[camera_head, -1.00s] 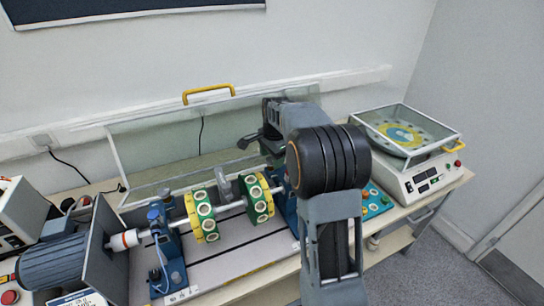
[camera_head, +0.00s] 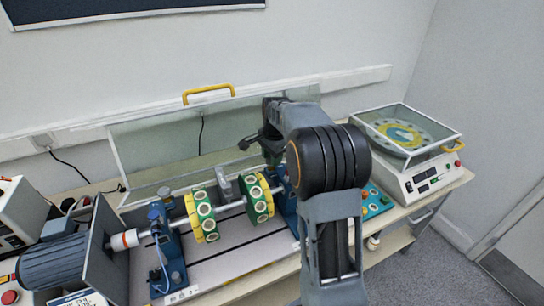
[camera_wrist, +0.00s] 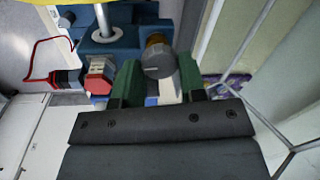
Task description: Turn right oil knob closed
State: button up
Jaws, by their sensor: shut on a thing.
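The right oil knob (camera_wrist: 158,58) is a grey round knob with a brass-coloured collar behind it, beside a blue bearing block (camera_wrist: 118,45). My gripper (camera_wrist: 157,77) has its two green fingers on either side of the knob and is shut on it. In the head view my gripper (camera_head: 271,152) is small and partly hidden by my arm, above the right blue bearing stand (camera_head: 288,208). The knob itself cannot be made out in the head view.
A red hexagonal part (camera_wrist: 100,76) lies just left of my gripper in the wrist view. A shaft with green and yellow discs (camera_head: 204,212) runs left to a motor (camera_head: 62,262). A clear cover with a yellow handle (camera_head: 208,91) stands open behind. A balancing device (camera_head: 425,172) stands right.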

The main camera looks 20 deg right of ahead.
jog(key=n, duration=0.4)
jog(key=shift+p, duration=0.4)
jog(key=n, duration=0.2)
jog(key=n+p, duration=0.1)
jog(key=n, duration=0.1)
jog(key=shift+w+r+n+g+y, duration=0.1)
jog(key=shift+w+n+g+y, duration=0.05)
jog(key=shift+n+g+y, duration=0.2)
jog(key=n, duration=0.4)
jog(key=shift+n+p, duration=0.25)
jog(key=shift+p, duration=0.05)
jog(key=shift+w+n+g+p, duration=0.1)
jog(key=shift+n+g+p, duration=0.25)
jog(key=shift+n, duration=1.65)
jog(key=o, duration=0.9)
jog(key=r, duration=0.4)
jog(key=d+r, duration=0.1)
jog(key=r, duration=0.8)
jog(key=shift+w+d+r, duration=0.15)
jog(key=shift+d+r, duration=0.1)
jog(key=shift+r, duration=0.05)
